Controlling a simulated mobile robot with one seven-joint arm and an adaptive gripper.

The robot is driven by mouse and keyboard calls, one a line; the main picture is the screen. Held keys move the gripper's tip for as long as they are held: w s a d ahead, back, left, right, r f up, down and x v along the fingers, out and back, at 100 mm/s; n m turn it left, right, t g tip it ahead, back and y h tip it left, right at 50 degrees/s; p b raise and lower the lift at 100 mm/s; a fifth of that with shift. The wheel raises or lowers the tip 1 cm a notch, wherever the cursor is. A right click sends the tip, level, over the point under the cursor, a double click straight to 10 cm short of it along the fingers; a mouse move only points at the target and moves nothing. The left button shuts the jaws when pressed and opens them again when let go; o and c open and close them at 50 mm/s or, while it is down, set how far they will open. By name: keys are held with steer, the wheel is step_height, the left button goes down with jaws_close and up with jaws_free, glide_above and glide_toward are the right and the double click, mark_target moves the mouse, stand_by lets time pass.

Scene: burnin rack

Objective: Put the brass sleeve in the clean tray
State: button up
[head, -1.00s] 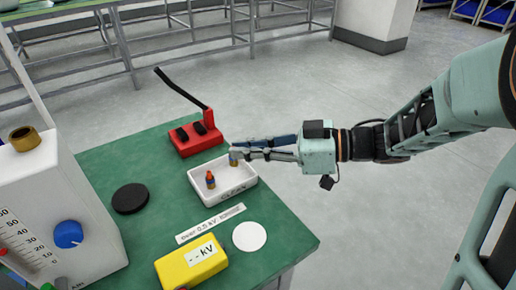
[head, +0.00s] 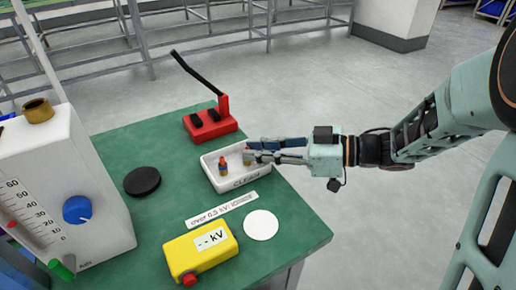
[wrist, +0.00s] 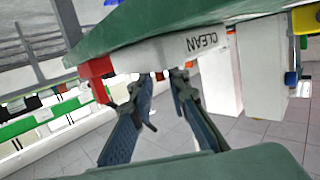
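The white clean tray (head: 233,186), marked CLEAN on its front, sits on the green bench; its outer wall (wrist: 203,40) also shows in the wrist view. My gripper (head: 249,152) reaches in from the right, its fingertips over the back right part of the tray. It appears shut on a small brass-coloured piece (head: 247,158), seemingly the brass sleeve, low over or in the tray. In the wrist view the fingers (wrist: 163,78) frame a gap, and the tray wall hides their tips and the piece. Another small piece (head: 222,167), red, blue and brass, stands upright in the tray.
A red switch box (head: 210,124) with a black lever stands behind the tray. A black disc (head: 142,181), a label strip (head: 221,209), a white disc (head: 261,225) and a yellow kV meter (head: 185,255) lie around. A white machine (head: 40,150) with a brass ring on top stands left.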

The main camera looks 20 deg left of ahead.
steer(key=shift+o, duration=0.5)
steer(key=shift+d+r, duration=0.1)
steer(key=shift+r, duration=0.1)
steer(key=p+v, duration=0.3)
steer(key=v, duration=0.8)
steer(key=shift+d, duration=0.4)
